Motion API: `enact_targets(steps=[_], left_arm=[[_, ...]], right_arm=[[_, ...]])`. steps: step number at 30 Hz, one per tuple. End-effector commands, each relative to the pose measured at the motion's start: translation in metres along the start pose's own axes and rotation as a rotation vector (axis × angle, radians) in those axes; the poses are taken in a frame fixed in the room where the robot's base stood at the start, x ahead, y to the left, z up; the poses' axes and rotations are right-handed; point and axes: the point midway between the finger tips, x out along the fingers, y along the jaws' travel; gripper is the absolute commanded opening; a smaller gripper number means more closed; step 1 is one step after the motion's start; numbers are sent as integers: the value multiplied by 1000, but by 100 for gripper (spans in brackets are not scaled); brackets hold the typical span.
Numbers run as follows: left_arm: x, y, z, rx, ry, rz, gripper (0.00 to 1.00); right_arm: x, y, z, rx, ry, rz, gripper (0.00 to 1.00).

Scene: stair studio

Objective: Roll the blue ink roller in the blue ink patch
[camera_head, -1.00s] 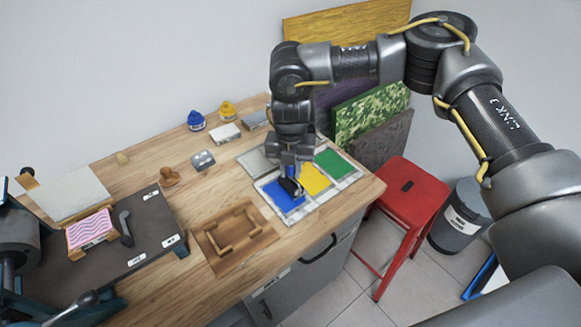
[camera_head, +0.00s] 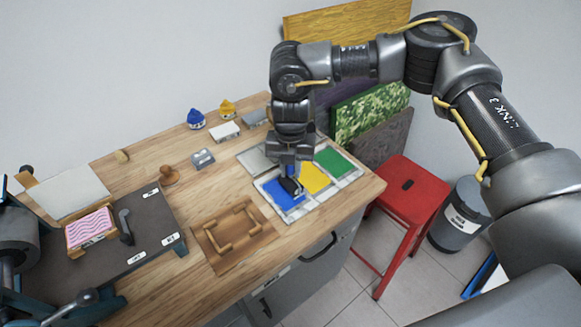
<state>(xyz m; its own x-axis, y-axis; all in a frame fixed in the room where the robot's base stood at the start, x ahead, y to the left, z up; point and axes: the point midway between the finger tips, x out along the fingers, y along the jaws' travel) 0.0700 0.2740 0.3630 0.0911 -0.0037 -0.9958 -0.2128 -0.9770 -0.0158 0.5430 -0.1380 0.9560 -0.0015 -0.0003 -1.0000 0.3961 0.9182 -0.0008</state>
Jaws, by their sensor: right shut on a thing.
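The blue ink patch (camera_head: 284,199) lies on the white ink slab (camera_head: 316,203) at the right part of the wooden table, left of the yellow patch (camera_head: 314,178) and the green patch (camera_head: 333,162). My right gripper (camera_head: 291,174) points down over the far end of the blue patch. It is shut on the ink roller (camera_head: 290,186), whose dark roller end is at the blue patch. Most of the roller is hidden by the gripper, and I cannot tell whether it presses on the ink. My left gripper is not in view.
A wooden frame tray (camera_head: 233,234) sits left of the slab. A press bed (camera_head: 140,225) with a pink block (camera_head: 90,228) is at the left. Blue (camera_head: 195,119) and yellow (camera_head: 227,107) ink pots stand at the back. A red stool (camera_head: 408,188) stands right of the table.

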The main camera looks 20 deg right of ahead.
Motion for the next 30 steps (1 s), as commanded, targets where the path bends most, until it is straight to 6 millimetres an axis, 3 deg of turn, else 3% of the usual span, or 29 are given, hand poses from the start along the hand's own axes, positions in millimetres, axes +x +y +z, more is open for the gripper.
enact_targets(steps=[14,30], left_arm=[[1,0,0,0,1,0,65],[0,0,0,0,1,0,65]], right_arm=[[2,0,0,0,0,0,4],[5,16,-16,0,0,0,4]])
